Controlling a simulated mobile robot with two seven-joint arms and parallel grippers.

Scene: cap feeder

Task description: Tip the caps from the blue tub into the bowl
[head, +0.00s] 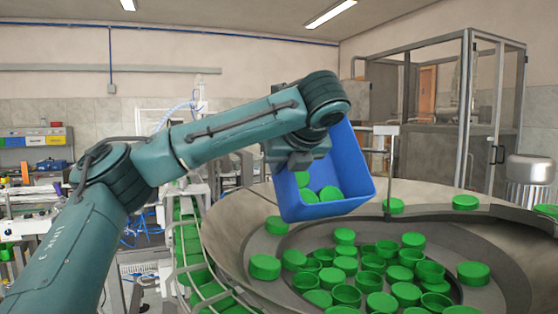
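The blue tub (345,172) hangs tilted over the back rim of the bowl, its open side facing me and downward. Several green caps (329,194) lie inside it near its lower edge. The grey metal bowl (230,226) fills the lower right and holds many loose green caps (345,294) in its middle and some on its ledges. My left gripper (294,160) is at the left wall of the tub and appears to hold it; its fingertips are mostly hidden behind the wrist and the tub. My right gripper is not in view.
A conveyor carrying green caps (190,250) runs down left of the bowl. A thin post (388,170) stands at the bowl's back, just right of the tub. A glass-walled metal-framed enclosure (440,120) and a grey motor (530,180) are behind.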

